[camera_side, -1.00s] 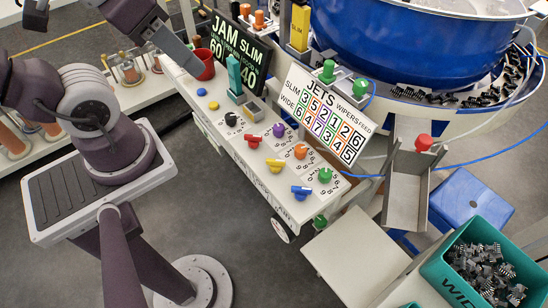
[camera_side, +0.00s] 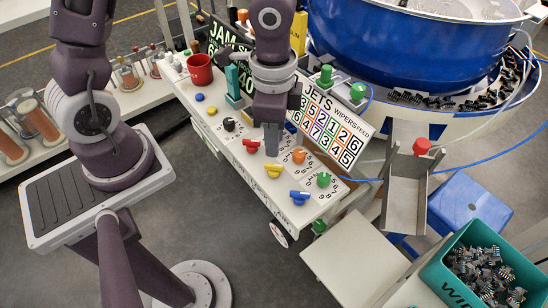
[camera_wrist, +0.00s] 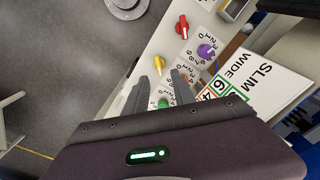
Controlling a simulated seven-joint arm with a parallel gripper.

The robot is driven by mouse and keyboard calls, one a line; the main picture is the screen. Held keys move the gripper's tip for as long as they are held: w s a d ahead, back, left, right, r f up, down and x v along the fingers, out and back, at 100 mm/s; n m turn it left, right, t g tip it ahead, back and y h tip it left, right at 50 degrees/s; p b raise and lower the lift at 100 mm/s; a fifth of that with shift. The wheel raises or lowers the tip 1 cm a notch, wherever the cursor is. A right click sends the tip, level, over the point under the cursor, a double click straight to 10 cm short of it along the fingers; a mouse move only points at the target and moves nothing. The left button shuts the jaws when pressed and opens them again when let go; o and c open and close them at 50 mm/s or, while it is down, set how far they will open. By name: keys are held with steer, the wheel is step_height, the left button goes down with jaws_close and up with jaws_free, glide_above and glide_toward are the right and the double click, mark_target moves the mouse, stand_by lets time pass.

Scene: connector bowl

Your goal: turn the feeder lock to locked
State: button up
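The side view shows a white sloped panel with a row of lever switches: red (camera_side: 251,145), yellow (camera_side: 273,171) and blue (camera_side: 300,196). I cannot read which one is the feeder lock. The red (camera_wrist: 182,27) and yellow (camera_wrist: 159,62) levers also show in the wrist view. Dials include an orange one (camera_side: 299,156) and a green one (camera_side: 323,180). My gripper (camera_side: 271,151) is above the panel near the red and yellow levers and hides part of the dial row. In the wrist view its fingers (camera_wrist: 159,76) are apart and empty, with the yellow lever beyond the tips.
A numbered JETS board (camera_side: 331,121) stands behind the panel, close to my gripper. A red mug (camera_side: 199,70) and a teal upright piece (camera_side: 233,82) stand at the panel's far left. The blue bowl (camera_side: 400,50) is behind. A teal bin (camera_side: 450,287) of connectors is front right.

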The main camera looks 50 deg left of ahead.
mark_target(274, 165)
step_height(274, 165, down, 7)
steer(key=shift+d+f, duration=0.1)
steer(key=shift+f, duration=0.1)
jaws_close()
